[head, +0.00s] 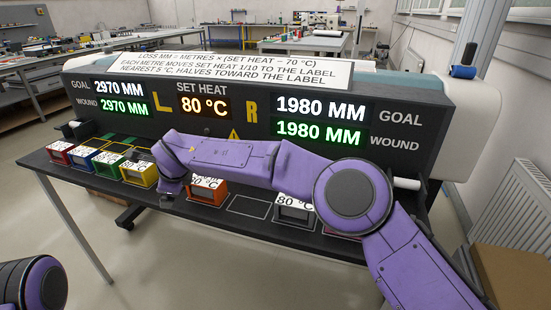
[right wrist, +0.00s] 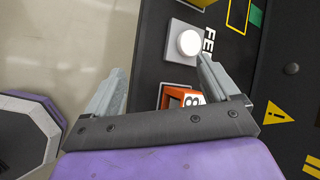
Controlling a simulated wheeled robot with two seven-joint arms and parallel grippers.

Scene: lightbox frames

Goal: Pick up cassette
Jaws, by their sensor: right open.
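Small coloured cassettes stand in a row on the dark shelf of the console. In the head view they are red (head: 60,152), blue (head: 82,160), green (head: 108,166), yellow (head: 138,174), orange (head: 207,191) and grey (head: 293,210). The orange and grey ones carry "80 °C" labels. My right arm reaches across the row, and its gripper is hidden there. In the right wrist view my right gripper (right wrist: 161,72) is open and empty. A white round button (right wrist: 188,42) lies by its right fingertip, and the orange cassette (right wrist: 183,97) shows between the fingers, nearer the palm.
The console panel (head: 405,120) rises behind the shelf with lit displays: left goal and wound 2970 MM, right 1980 MM, set heat 80 °C. An empty outlined slot (head: 250,206) lies between orange and grey. A radiator (head: 518,195) stands right. Part of my left arm shows lower left.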

